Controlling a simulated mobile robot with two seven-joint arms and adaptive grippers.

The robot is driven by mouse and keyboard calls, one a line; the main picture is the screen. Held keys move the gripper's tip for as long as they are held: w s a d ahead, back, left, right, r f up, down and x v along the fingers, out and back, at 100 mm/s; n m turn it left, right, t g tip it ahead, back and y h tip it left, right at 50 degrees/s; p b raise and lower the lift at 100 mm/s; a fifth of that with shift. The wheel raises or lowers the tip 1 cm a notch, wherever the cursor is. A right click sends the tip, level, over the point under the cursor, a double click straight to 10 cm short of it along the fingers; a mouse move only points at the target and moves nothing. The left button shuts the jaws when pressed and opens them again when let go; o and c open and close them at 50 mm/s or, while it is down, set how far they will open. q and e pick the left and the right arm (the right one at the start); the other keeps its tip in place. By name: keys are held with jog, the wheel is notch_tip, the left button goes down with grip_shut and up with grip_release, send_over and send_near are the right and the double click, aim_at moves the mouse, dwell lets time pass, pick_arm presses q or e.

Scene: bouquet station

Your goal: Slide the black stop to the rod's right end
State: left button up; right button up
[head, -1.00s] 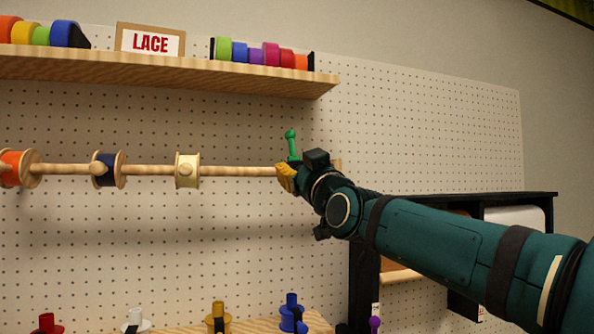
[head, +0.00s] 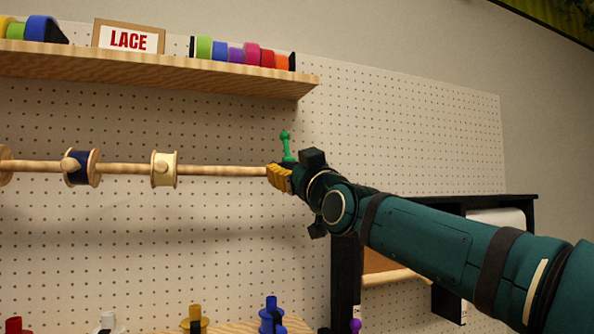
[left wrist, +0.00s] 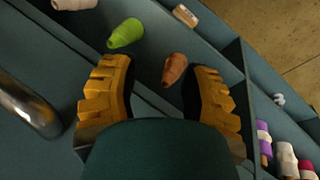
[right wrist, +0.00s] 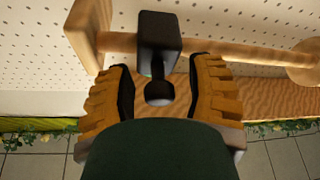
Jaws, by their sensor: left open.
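The black stop (right wrist: 160,32) sits on the wooden rod (right wrist: 214,49) in the right wrist view, with a round black knob (right wrist: 160,92) facing me. A short bare length of rod separates it from the wooden end bracket (right wrist: 88,32). My right gripper (right wrist: 161,72) is open, a finger on either side of the knob with gaps visible. In the head view my right gripper (head: 280,178) is at the right part of the rod (head: 220,171) and hides the stop. My left gripper (left wrist: 158,75) is open above a dark compartmented tray, apart from the rod.
A cream spool (head: 164,169) and a navy spool (head: 80,168) hang on the rod further left. A green knobbed piece (head: 286,146) stands beside my right gripper. A shelf (head: 200,75) runs above. Green (left wrist: 126,34) and brown (left wrist: 174,69) cones lie below my left gripper.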

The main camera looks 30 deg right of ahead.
jog(key=v, duration=1.2)
jog(key=shift+f, duration=0.1)
